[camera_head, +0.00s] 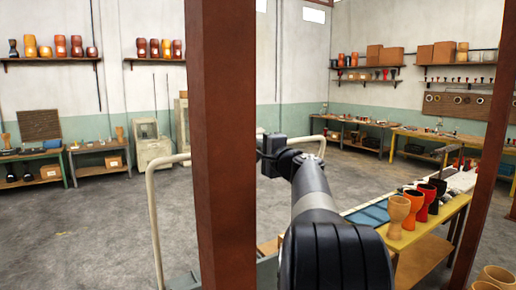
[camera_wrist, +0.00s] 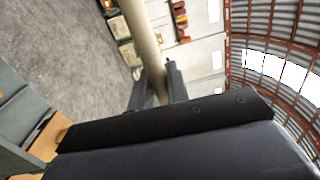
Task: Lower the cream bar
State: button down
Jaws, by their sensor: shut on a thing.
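The cream bar (camera_head: 155,215) is a bent tube that stands raised. Its left upright and top bend show left of the brown post, and its right end (camera_head: 310,139) shows beyond my arm. The post hides part of its top run. My gripper (camera_head: 264,154) is at the top run beside the post, and the post and dark wrist partly hide it. In the wrist view the bar (camera_wrist: 144,35) runs between the two dark fingers of my gripper (camera_wrist: 158,90), which are shut on it.
A brown post (camera_head: 222,140) stands close in front, left of my arm. At right, a yellow table (camera_head: 430,238) holds several goblet drums, including an orange one (camera_head: 398,213). Grey floor (camera_head: 80,225) lies open at left. Workbenches and shelves line the walls.

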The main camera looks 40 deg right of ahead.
jog(key=w+p, duration=0.2)
jog(key=w, duration=1)
jog(key=shift+d+r+p, duration=0.2)
jog(key=shift+d+p, duration=0.2)
jog(key=c, duration=1.4)
grip_release()
jog(key=shift+c, duration=0.2)
jog(key=shift+s, duration=0.15)
jog(key=s+b, duration=0.2)
jog(key=s, duration=0.1)
jog(key=s+b, duration=0.2)
jog(key=s, duration=0.2)
jog(key=s+b, duration=0.2)
jog(key=s, duration=0.1)
jog(key=shift+s+a+f, duration=0.25)
jog(key=shift+a+f, duration=0.1)
jog(key=shift+w, duration=0.1)
